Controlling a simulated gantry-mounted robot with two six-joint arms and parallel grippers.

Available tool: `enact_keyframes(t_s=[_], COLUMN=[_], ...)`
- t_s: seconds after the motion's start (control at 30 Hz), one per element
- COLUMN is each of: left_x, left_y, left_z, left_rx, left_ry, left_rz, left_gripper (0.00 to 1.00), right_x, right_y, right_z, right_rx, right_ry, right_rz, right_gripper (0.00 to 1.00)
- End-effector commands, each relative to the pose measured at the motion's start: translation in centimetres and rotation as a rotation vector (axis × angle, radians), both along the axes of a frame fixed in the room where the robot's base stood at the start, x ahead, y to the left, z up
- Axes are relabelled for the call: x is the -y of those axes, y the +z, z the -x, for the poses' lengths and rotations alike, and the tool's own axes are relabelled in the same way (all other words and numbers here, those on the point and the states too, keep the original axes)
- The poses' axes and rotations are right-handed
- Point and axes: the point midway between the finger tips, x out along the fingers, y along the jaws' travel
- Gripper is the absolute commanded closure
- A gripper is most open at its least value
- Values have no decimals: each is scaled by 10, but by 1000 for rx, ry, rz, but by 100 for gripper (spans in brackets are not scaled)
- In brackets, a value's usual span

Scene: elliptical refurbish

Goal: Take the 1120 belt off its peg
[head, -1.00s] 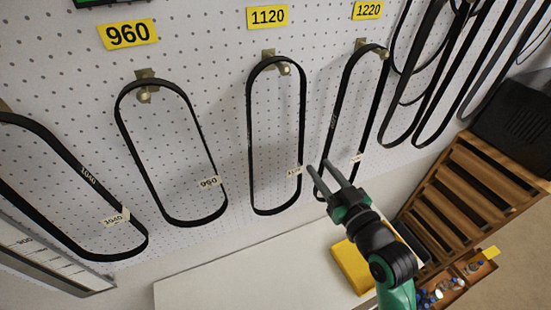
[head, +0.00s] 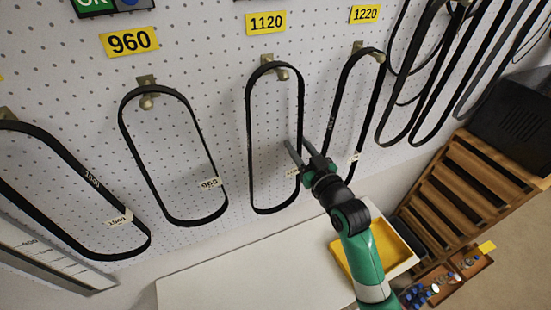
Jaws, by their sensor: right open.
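The 1120 belt (head: 249,135) is a long black loop hanging from its brass peg (head: 279,73) on the white pegboard, under the yellow 1120 label (head: 265,23). A small white tag sits near the belt's lower right side. My right gripper (head: 297,149) is open, its two fingers pointing up and left at the belt's right strand. The fingers overlap that strand in the picture; I cannot tell whether it lies between them or whether they touch it. My left gripper is not in view.
The 960 belt (head: 130,150) hangs to the left and the 1220 belt (head: 335,110) close to the right, partly behind my right arm. A white worktop (head: 235,275) with a yellow tray (head: 395,243) lies below. A wooden rack (head: 480,185) stands at the right.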

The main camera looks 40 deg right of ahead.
Motion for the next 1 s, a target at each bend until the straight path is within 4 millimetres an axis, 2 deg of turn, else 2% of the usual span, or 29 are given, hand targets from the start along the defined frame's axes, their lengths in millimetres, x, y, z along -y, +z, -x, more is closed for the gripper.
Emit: enact_keyframes(t_s=[0.03, 0.23, 0.27, 1.0], left_x=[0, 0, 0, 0], left_y=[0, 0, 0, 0], left_z=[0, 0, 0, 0], left_rx=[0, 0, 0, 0], left_ry=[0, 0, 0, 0], left_rz=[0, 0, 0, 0], left_gripper=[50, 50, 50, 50], right_x=[0, 0, 0, 0], right_y=[0, 0, 0, 0], right_z=[0, 0, 0, 0], right_rx=[0, 0, 0, 0], right_ry=[0, 0, 0, 0], right_rz=[0, 0, 0, 0], right_gripper=[62, 98, 100, 100])
